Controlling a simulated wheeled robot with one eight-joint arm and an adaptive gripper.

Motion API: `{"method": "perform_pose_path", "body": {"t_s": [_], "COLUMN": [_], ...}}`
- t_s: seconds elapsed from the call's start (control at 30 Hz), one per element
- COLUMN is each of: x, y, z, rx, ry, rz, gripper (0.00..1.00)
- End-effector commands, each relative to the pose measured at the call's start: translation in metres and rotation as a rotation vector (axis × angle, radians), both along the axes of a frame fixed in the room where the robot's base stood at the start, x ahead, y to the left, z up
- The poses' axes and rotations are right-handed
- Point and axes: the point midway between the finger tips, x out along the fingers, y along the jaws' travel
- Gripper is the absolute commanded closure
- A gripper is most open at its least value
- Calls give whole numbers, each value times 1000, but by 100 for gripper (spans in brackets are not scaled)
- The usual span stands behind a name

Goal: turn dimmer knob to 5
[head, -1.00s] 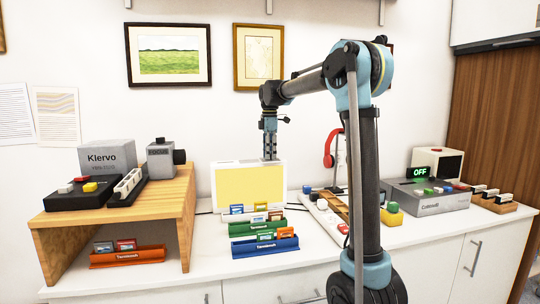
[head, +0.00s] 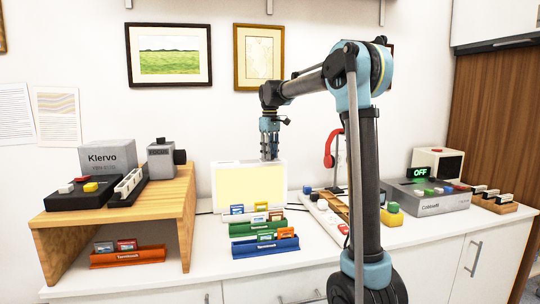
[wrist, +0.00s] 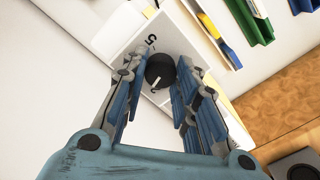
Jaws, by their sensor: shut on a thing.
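The dark round dimmer knob (wrist: 160,71) sits on the top of a white lamp box (wrist: 128,42). A printed 5 (wrist: 151,40) shows on the box just above the knob in the wrist view. A pale mark is on the knob's lower part, on the side away from the 5. My gripper (wrist: 160,78) points down with its fingers on both sides of the knob, shut on it. In the head view the lamp box (head: 218,188) has a pale yellow lit front (head: 248,188), and my gripper (head: 269,157) is at its top; the knob is hidden there.
Card racks, one of them blue (head: 265,247), stand in front of the lamp box. A wooden shelf (head: 125,213) with devices is at left. A power strip, a red headset (head: 330,148) and a grey box (head: 430,205) reading OFF are at right.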

Motion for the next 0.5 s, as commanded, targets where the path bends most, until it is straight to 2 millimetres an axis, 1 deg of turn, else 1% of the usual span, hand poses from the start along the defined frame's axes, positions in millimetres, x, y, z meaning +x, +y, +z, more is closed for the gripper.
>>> {"method": "perform_pose_path", "body": {"t_s": [0.03, 0.5], "x": [3, 3], "y": [-1, -2], "z": [0, 0], "rx": [0, -2], "ry": [-5, -4], "rz": [-45, -493], "gripper": [96, 97]}}
